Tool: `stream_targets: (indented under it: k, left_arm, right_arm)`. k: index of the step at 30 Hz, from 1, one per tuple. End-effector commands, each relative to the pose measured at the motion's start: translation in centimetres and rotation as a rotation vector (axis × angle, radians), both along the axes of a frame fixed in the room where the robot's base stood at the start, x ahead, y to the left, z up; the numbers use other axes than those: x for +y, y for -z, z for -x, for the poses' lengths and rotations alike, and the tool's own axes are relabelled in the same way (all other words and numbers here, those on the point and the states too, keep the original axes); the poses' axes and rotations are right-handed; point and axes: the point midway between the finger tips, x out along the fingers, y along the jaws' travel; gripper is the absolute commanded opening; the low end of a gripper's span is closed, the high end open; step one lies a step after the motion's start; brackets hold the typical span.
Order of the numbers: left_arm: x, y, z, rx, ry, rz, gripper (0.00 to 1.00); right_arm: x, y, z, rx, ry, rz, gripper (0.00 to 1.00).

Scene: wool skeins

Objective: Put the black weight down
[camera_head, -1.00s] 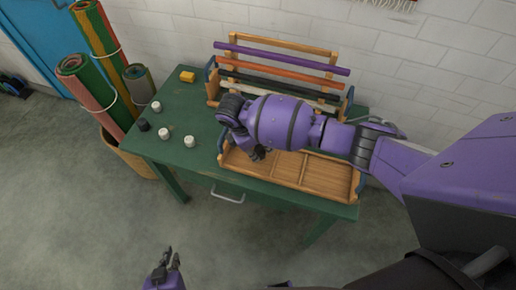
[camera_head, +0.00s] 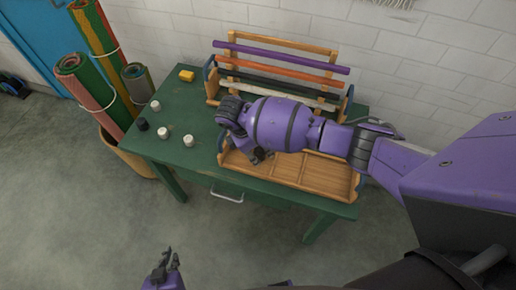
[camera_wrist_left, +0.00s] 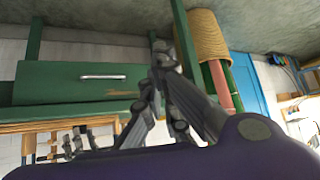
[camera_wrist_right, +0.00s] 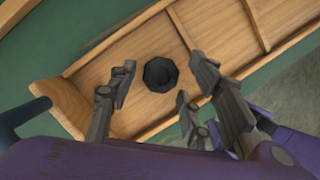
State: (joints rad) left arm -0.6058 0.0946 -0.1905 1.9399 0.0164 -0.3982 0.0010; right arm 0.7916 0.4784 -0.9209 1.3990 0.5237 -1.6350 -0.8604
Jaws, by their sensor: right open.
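The black weight (camera_wrist_right: 161,74) is a dark faceted piece on the floor of a compartment in the wooden tray (camera_wrist_right: 104,54), in the right wrist view. My right gripper (camera_wrist_right: 160,80) is open, its fingers spread on both sides of the weight with visible gaps. In the head view my right gripper (camera_head: 259,156) is over the left part of the tray (camera_head: 330,180), and the weight cannot be made out there. My left gripper (camera_head: 163,264) is low in front of the table, away from everything; it also shows in the left wrist view (camera_wrist_left: 152,85), holding nothing visible.
The green table (camera_head: 185,100) carries another dark piece (camera_head: 143,124), several white pieces (camera_head: 163,132) and a yellow block (camera_head: 187,76) at left. A wooden rack (camera_head: 285,62) with coloured bars stands behind the tray. Rolled mats (camera_head: 92,92) stand in a basket at left.

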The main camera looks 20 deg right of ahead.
Motion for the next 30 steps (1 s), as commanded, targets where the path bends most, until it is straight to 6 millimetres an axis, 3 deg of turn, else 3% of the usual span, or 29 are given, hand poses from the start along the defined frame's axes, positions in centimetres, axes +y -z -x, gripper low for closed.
stream_targets:
  k: [12, 18, 26, 30]
  left_arm:
    - [-0.5, -0.9, -0.8, -0.013, 0.003, 0.009, 0.0]
    - [-0.8, -0.9, -0.6, -0.012, 0.005, 0.013, 0.0]
    - [-0.7, -1.0, -0.6, -0.012, 0.005, 0.013, 0.0]
    - [-0.7, -1.0, -0.7, -0.013, 0.003, 0.011, 0.0]
  right_arm:
    - [2.6, -8.2, 0.2, -0.009, -0.002, -0.003, 0.45]
    - [3.4, -10.7, 0.4, -0.005, -0.001, -0.001, 0.45]
    - [3.7, -11.2, 0.6, -0.002, 0.0, -0.005, 0.45]
    - [5.4, -9.0, 2.2, -0.017, 0.034, -0.094, 0.45]
